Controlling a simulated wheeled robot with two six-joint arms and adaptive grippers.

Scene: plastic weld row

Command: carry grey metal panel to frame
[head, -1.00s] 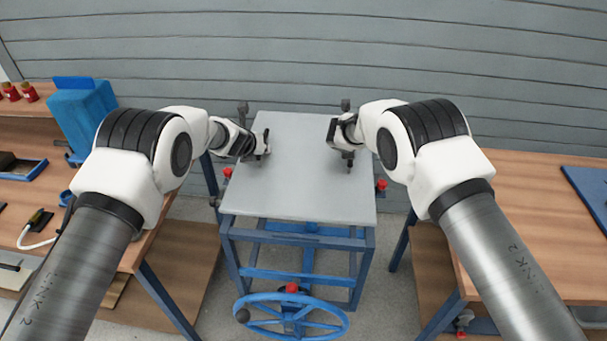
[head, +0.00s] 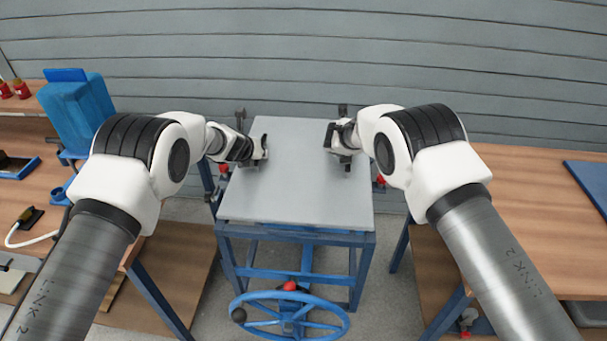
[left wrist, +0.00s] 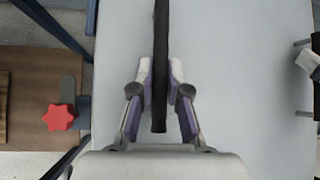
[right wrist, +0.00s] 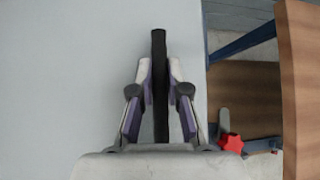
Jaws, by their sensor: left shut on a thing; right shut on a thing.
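The grey metal panel (head: 297,190) lies flat over the blue frame (head: 300,272) and hides most of its top. Whether it rests on the frame or hangs just above cannot be told. My left gripper (head: 258,150) is at the panel's left side, shut on a dark bar (left wrist: 160,50) over the panel. My right gripper (head: 345,160) is at its right side, shut on a similar dark bar (right wrist: 160,60). The panel fills much of both wrist views. How the bars join it is hidden.
A blue handwheel (head: 290,318) is at the frame's front. A red knob (left wrist: 60,117) stands left of the panel, another red knob (right wrist: 231,143) right of it. Wooden benches flank the frame, left (head: 50,215) and right (head: 510,220). A grey slatted wall (head: 300,60) is behind.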

